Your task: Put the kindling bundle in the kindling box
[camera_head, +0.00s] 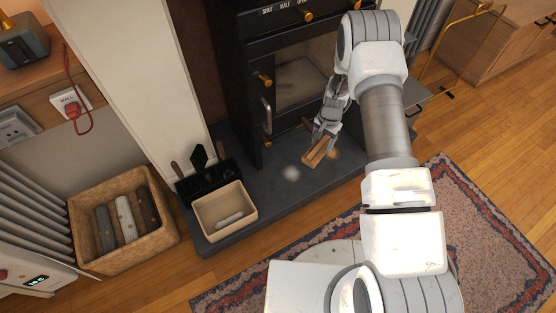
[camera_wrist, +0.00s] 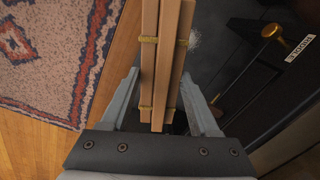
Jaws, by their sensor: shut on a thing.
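The kindling bundle (camera_head: 316,153) is a few light wooden sticks tied with yellowish bands. My gripper (camera_head: 326,140) is shut on it, in front of the stove and above the dark hearth. In the wrist view the bundle (camera_wrist: 162,60) runs up from between the two fingers. A small cream box (camera_head: 210,222) with a pale grey piece inside stands at the left end of the hearth; it may be the kindling box, but no label on it can be read. The bundle is to the right of this box and apart from it.
A woven basket (camera_head: 88,197) with several logs stands left of the hearth. A dark holder with tools (camera_head: 198,180) stands behind the cream box. The black stove (camera_head: 262,108) is close behind my gripper. A patterned rug (camera_head: 478,208) lies in front.

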